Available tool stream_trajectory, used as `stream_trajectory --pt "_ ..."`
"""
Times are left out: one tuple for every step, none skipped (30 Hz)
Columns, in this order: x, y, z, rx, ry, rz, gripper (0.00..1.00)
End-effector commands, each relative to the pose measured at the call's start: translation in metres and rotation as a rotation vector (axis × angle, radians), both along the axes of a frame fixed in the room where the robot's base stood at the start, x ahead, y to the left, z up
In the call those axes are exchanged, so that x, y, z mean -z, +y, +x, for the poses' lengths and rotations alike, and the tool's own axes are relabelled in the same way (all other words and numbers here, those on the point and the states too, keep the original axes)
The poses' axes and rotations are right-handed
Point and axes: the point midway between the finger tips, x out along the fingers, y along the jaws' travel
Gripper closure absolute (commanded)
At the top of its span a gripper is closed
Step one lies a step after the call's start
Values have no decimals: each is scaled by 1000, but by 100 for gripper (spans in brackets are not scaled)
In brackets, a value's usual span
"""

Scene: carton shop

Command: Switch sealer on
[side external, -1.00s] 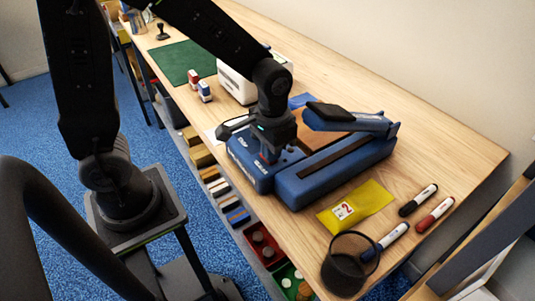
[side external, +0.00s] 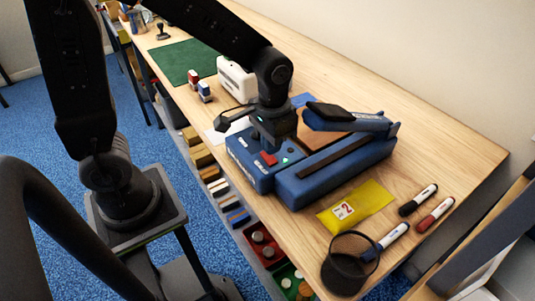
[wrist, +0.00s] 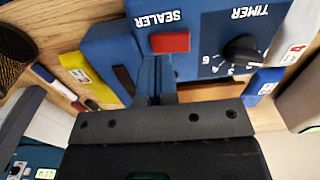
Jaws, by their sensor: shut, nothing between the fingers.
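The blue sealer (side external: 335,171) lies on the bench, with its control box on the left and its long arm with a black pad raised. In the wrist view the red switch (wrist: 169,42) sits under the upside-down word SEALER, next to the black timer knob (wrist: 241,49). My gripper (wrist: 156,76) is shut and empty, its fingertips close to the switch in that view.
A yellow packet (side external: 356,204), several marker pens (side external: 418,199) and a black mesh cup (side external: 350,264) lie to the right. Two stamps (side external: 204,91), a white machine (side external: 238,82) and a green mat (side external: 187,62) are to the left.

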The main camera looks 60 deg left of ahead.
Motion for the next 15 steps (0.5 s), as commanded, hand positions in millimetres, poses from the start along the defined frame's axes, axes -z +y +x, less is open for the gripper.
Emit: stream_trajectory --pt "-4 0 1 0 -3 0 100" --pt "-7 0 1 0 -4 -1 100" --pt "-10 0 1 0 -4 0 100" --pt "-12 0 1 0 -4 -1 100" --pt "-15 0 1 0 -4 -1 100" --pt "-18 0 1 0 -3 0 100" --pt "-20 0 0 0 -3 0 100" --pt "-22 0 0 0 -3 0 100" --pt "-25 0 1 0 -4 -1 100" --pt "-27 0 1 0 -3 0 100" --pt "-30 0 1 0 -3 0 100" --pt "-33 0 1 0 -4 -1 100" --pt "-35 0 1 0 -4 0 100" --pt "-36 0 1 0 -3 0 100" --pt "-38 0 0 0 -2 0 100"
